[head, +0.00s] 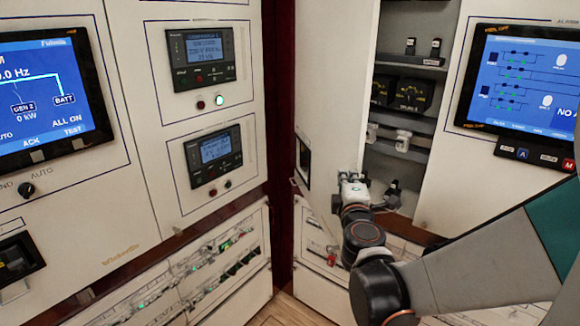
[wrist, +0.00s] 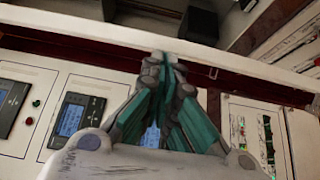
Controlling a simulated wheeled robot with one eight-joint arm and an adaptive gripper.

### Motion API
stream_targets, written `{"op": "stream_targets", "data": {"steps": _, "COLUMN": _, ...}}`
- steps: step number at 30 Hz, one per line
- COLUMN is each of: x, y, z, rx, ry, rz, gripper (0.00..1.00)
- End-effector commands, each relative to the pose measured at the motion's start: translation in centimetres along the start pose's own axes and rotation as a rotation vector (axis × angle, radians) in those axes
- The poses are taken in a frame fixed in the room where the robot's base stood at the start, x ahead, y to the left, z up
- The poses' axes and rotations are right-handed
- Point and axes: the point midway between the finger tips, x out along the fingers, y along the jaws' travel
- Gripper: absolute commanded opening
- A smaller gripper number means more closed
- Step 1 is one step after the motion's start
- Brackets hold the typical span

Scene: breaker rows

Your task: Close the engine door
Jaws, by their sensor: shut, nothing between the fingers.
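The engine door (head: 332,85) is a tall white panel in the middle of the head view, standing open beside a dark cabinet recess (head: 405,110). A dark latch opening (head: 303,162) shows near its lower left edge. My gripper (head: 352,184) is at the lower right part of the door, between it and the recess; its fingertips are hard to make out there. In the wrist view my gripper (wrist: 170,60) is shut and empty, its fingertips at a white panel edge (wrist: 90,36) that looks like the door. I cannot tell whether they touch it.
Inside the recess are black switches (head: 423,50), gauges (head: 399,94) and grey breakers (head: 390,137). A blue-screen panel (head: 525,85) stands to the right. Panels with small displays (head: 208,55) stand to the left. Lower breaker rows (head: 220,262) flank a narrow strip of floor (head: 285,312).

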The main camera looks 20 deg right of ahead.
Motion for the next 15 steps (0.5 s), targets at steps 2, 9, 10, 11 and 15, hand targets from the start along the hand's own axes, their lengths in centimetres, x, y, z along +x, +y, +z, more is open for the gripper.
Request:
{"op": "stream_targets", "data": {"steps": 2, "x": 0.7, "y": -0.1, "z": 2.4, "rx": 0.0, "ry": -0.009, "rz": 0.0, "gripper": 0.0}}
{"op": "stream_targets", "data": {"steps": 9, "x": 3.2, "y": -0.1, "z": 8.4, "rx": 0.0, "ry": -0.007, "rz": 0.0, "gripper": 0.0}}
{"op": "stream_targets", "data": {"steps": 10, "x": 3.5, "y": -0.1, "z": 9.1, "rx": 0.0, "ry": -0.007, "rz": 0.0, "gripper": 0.0}}
{"op": "stream_targets", "data": {"steps": 11, "x": 3.9, "y": -0.1, "z": 9.9, "rx": 0.0, "ry": -0.008, "rz": 0.0, "gripper": 0.0}}
{"op": "stream_targets", "data": {"steps": 15, "x": 5.8, "y": -0.1, "z": 13.2, "rx": 0.0, "ry": -0.006, "rz": 0.001, "gripper": 0.0}}
